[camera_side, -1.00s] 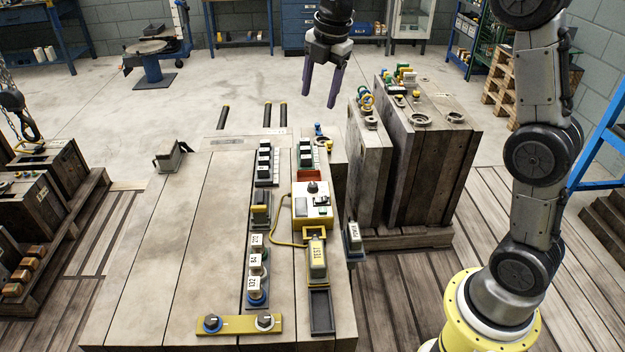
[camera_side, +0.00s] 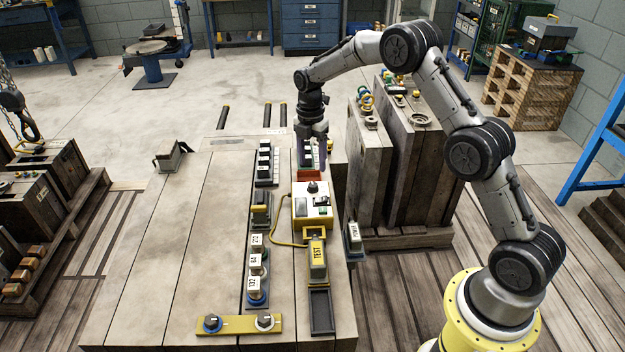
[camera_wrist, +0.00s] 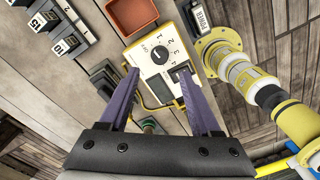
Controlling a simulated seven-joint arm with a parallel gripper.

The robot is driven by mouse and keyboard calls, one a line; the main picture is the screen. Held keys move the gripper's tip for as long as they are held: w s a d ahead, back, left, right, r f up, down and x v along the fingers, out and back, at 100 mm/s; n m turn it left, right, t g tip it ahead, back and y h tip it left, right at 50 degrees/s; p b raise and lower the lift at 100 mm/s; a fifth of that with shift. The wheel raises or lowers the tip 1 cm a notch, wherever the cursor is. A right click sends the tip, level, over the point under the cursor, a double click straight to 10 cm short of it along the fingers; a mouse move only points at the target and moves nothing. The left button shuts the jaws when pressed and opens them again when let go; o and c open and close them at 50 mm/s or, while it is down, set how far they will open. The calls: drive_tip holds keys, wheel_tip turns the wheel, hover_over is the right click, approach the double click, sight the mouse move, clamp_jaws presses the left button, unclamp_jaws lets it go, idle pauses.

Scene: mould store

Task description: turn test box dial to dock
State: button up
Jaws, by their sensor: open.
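The test box (camera_side: 311,212) is a white box with yellow edges on the bench top. Its dark round dial (camera_side: 313,187) is at the box's far end. In the wrist view the test box (camera_wrist: 172,78) shows the dial (camera_wrist: 159,55) with printed numbers around it; the pointer's direction is too small to read surely. My gripper (camera_side: 311,158) is above the bench beyond the box, pointing down. In the wrist view my gripper (camera_wrist: 158,72) has its purple fingers spread and empty, with the dial seen between and just past the tips.
A red tray (camera_wrist: 132,14) is beside the box. Dark block rows (camera_side: 264,165) and a TEST plug (camera_side: 317,258) are close by. A POWER plug (camera_side: 353,238) is at the bench's right edge. Wooden moulds (camera_side: 415,165) stand to the right. The bench's left side is mostly clear.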

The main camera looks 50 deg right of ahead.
sight(313, 184)
wheel_tip(313, 184, down, 7)
drive_tip(key=shift+s+f, duration=0.1)
idle(0.4)
clamp_jaws()
